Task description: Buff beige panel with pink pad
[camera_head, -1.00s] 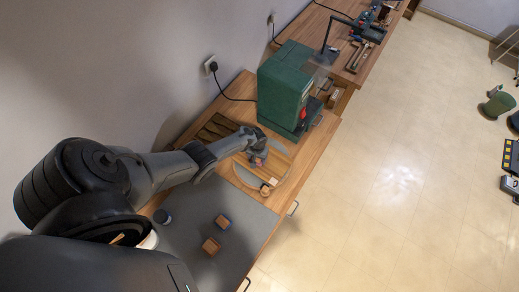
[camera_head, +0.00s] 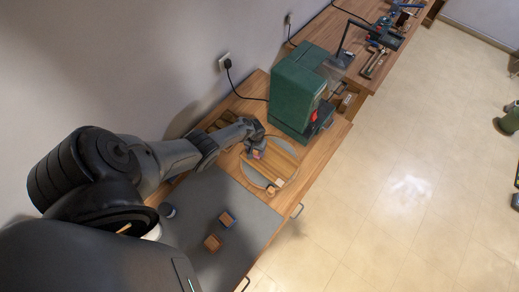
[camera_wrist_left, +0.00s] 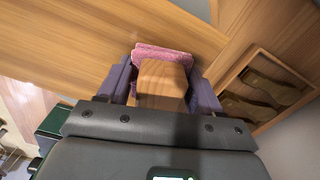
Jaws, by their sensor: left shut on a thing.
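A beige wooden panel (camera_head: 281,160) lies on a round grey disc (camera_head: 249,175) on the bench, with a striped grain. In the left wrist view, a broad pale wood surface (camera_wrist_left: 80,30) lies beyond the fingers. My left gripper (camera_head: 257,150) is over the far-left part of the panel. In the wrist view, my left gripper (camera_wrist_left: 162,88) is shut on the wooden block of the pink pad (camera_wrist_left: 165,54). The pink face points toward the wood; I cannot tell whether it touches. My right gripper is not in view.
A green machine (camera_head: 300,92) stands behind the disc. A slotted wooden tray (camera_wrist_left: 265,88) lies beside the wood surface.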

